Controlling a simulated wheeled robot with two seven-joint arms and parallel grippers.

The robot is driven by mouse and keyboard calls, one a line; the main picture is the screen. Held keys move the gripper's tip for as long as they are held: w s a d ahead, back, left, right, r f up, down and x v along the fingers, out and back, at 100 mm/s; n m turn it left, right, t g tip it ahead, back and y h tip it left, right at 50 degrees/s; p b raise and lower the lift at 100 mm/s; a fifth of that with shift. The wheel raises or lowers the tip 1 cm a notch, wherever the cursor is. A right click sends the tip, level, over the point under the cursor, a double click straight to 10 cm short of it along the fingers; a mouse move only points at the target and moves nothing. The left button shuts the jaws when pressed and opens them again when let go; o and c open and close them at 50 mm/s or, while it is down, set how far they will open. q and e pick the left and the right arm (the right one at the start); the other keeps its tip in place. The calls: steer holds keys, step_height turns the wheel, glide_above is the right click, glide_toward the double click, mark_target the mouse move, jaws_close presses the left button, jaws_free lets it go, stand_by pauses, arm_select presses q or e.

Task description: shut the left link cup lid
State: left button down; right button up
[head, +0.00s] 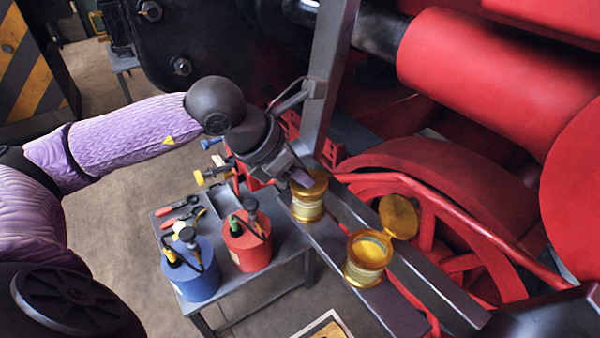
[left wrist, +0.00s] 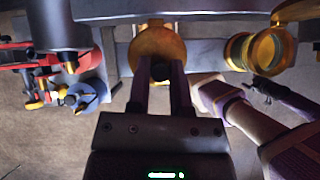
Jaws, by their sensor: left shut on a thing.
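The left link cup (head: 308,207) is a brass and glass cup on a grey bar. Its gold lid (head: 317,184) lies over the top of the cup and looks down or nearly down; the fingers partly hide it. The lid also shows as a gold disc in the left wrist view (left wrist: 158,42). My left gripper (head: 301,179) is at this lid, its fingers shut on a part of it, with a dark knob-like spot between the tips. I cannot tell if the lid touches the rim all round. My right gripper is not clearly seen.
The right link cup (head: 368,259) stands beside it with its lid (head: 398,217) raised. A grey table (head: 265,285) holds a blue can (head: 191,270), a red can (head: 246,240) and red-handled tools (head: 180,215). A grey upright bar (head: 329,75) stands close behind my left gripper. Red wheelwork fills the right.

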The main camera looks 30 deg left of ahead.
arm_select(q)
steer(key=c, duration=0.5)
jaws_free()
steer(key=shift+f, duration=0.1)
steer(key=shift+c, duration=0.2)
steer(key=b+v, duration=0.4)
steer(key=v, duration=0.6)
